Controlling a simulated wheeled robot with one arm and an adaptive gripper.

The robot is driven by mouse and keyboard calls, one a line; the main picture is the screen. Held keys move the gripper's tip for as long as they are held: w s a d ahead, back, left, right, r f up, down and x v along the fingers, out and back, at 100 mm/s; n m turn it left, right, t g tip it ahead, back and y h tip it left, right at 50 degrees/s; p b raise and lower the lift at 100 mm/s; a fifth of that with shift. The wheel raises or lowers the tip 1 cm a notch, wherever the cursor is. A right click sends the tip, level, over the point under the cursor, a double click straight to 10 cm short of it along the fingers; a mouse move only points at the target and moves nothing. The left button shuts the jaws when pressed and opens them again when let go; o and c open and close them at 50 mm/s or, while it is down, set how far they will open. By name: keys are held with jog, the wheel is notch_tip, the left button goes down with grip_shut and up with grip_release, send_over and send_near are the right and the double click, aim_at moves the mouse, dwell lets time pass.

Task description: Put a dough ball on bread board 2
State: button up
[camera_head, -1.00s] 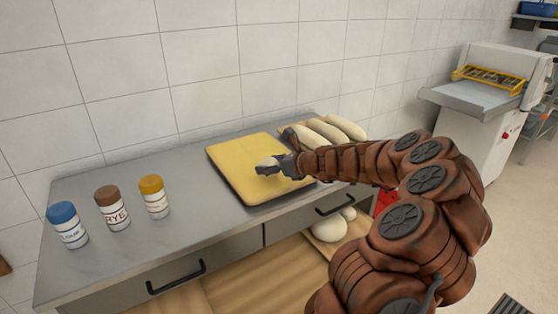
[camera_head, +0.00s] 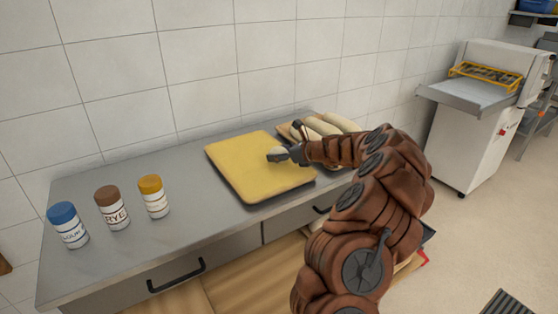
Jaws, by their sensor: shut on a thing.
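My gripper (camera_head: 280,154) is over the right half of a yellow board (camera_head: 250,178) on the steel counter. It is shut on a small pale dough ball (camera_head: 276,150), which is partly hidden by the fingers. I cannot tell whether the dough ball touches the board or hangs just above it. The rest of the yellow board is bare. No number shows on the board. A second, wooden board (camera_head: 285,131) with long pale loaves (camera_head: 338,122) lies behind and right of it, partly hidden by my arm.
Three jars stand at the counter's left: blue-lidded (camera_head: 68,226), brown-lidded (camera_head: 112,208) and yellow-lidded (camera_head: 154,197). The steel counter (camera_head: 200,232) is clear between them and the yellow board. A tiled wall runs behind. A white machine (camera_head: 468,140) stands at the right.

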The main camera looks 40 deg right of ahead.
jog(key=shift+f, duration=1.35)
jog(key=shift+f, duration=0.2)
jog(key=o, duration=1)
jog(key=shift+r, duration=0.1)
jog(key=shift+s+d+r, duration=0.2)
jog(key=shift+s+r, duration=0.1)
jog(key=shift+s, duration=0.15)
jog(key=v, duration=1.1)
jog(key=shift+a+b, duration=0.1)
jog(key=shift+b, duration=0.25)
